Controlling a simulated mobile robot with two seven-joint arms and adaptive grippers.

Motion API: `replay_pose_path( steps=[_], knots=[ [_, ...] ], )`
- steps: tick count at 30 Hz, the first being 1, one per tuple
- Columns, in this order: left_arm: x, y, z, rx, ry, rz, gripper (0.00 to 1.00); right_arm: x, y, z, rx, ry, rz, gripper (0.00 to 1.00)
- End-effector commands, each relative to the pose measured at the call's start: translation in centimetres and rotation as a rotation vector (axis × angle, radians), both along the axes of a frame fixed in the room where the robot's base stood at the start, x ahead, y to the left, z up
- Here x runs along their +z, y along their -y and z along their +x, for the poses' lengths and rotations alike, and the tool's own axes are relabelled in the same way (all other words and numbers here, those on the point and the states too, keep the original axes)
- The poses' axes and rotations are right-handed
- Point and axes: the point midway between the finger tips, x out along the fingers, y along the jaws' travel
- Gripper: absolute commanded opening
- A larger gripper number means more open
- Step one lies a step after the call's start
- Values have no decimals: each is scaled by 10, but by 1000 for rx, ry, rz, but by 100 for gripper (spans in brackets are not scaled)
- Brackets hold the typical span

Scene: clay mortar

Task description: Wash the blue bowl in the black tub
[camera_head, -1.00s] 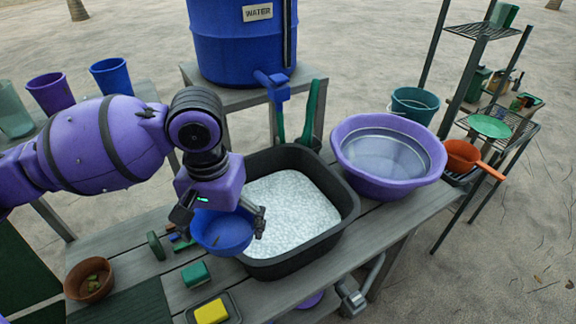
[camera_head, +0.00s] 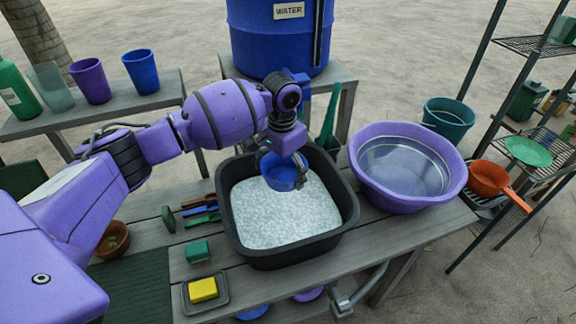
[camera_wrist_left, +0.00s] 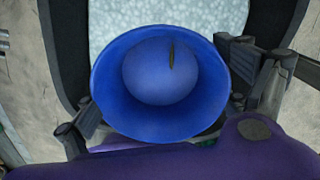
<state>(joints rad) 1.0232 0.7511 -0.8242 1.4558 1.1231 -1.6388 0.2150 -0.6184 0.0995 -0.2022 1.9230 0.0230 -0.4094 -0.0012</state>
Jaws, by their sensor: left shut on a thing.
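The blue bowl (camera_head: 283,175) is held by my left gripper (camera_head: 284,172) over the back part of the black tub (camera_head: 232,226). The tub is filled with white suds (camera_head: 280,215). In the left wrist view the bowl (camera_wrist_left: 160,80) sits between the two fingers, its open side facing the camera, with a dark mark inside. The suds show beyond it (camera_wrist_left: 200,17). In the head view I cannot tell whether the bowl's underside touches the suds. My right gripper is not in view.
A purple basin of water (camera_head: 405,165) stands right of the tub. A yellow sponge (camera_head: 203,290) on a tray, a green block (camera_head: 197,252) and brushes (camera_head: 200,211) lie left of it. A blue water barrel (camera_head: 280,40) stands behind.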

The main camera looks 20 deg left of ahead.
Motion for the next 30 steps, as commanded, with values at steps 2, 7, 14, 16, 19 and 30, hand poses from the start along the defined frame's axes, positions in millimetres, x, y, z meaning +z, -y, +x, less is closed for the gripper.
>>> replay_pose_path(
  steps=[2, 7, 14, 16, 19, 30],
  knots=[
    [-2, -1, 6, -33, 2, 0, 64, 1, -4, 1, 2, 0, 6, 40],
    [-15, -2, 8, -60, -2, 0, 64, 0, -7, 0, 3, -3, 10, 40],
    [-43, -3, 7, -59, -7, -1, 64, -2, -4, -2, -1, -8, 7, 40],
    [-55, -3, 6, -59, -10, 0, 64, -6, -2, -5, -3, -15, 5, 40],
    [-69, -3, 5, -59, -11, 1, 64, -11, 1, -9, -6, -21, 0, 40],
    [-119, -3, 5, -58, -12, -1, 64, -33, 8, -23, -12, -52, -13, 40]
  ],
)
